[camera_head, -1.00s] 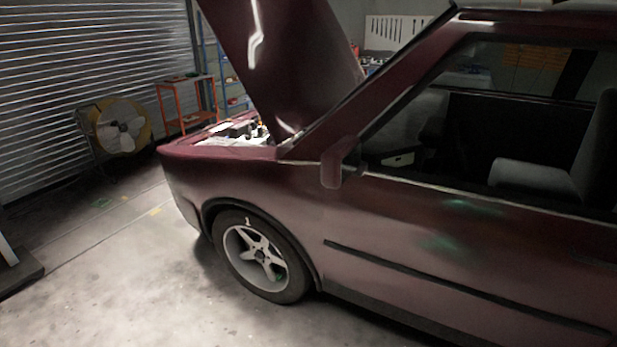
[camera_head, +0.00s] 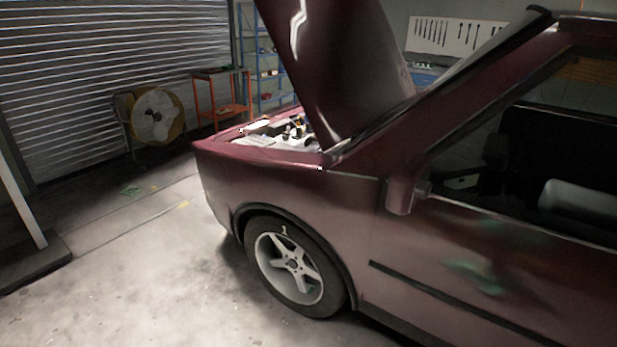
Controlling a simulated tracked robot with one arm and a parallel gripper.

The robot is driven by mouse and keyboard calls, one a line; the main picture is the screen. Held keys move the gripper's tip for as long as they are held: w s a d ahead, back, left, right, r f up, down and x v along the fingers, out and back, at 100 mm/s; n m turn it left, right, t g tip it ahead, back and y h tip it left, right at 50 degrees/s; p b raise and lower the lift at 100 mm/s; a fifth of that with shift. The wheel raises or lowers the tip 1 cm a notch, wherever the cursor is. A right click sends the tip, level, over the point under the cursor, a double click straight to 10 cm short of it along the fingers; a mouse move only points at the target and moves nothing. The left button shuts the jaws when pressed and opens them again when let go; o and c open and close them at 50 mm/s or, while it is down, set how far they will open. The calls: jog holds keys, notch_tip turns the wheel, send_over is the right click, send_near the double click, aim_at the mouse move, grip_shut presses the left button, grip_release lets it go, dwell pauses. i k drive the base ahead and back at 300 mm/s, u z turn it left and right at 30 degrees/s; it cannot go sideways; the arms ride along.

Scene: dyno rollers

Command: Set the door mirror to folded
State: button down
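The door mirror (camera_head: 401,194) is a small dark red housing at the front corner of the side window on the dark red car (camera_head: 330,205). Its housing appears to stick out from the door; its exact fold angle is hard to tell from here. The car stands with its side toward me and its front to the left. The mirror is some distance ahead, right of the picture's middle. My gripper is not in view.
The raised hood (camera_head: 335,65) stands over the open engine bay. A yellow fan (camera_head: 157,115) and an orange cart (camera_head: 221,97) stand by the shutter (camera_head: 70,85). A dark base with a post (camera_head: 35,262) is at the left. The floor (camera_head: 150,285) in front is clear.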

aim_at(407, 184)
jog(key=u, duration=0.25)
jog(key=i, duration=1.35)
jog(key=z, duration=0.45)
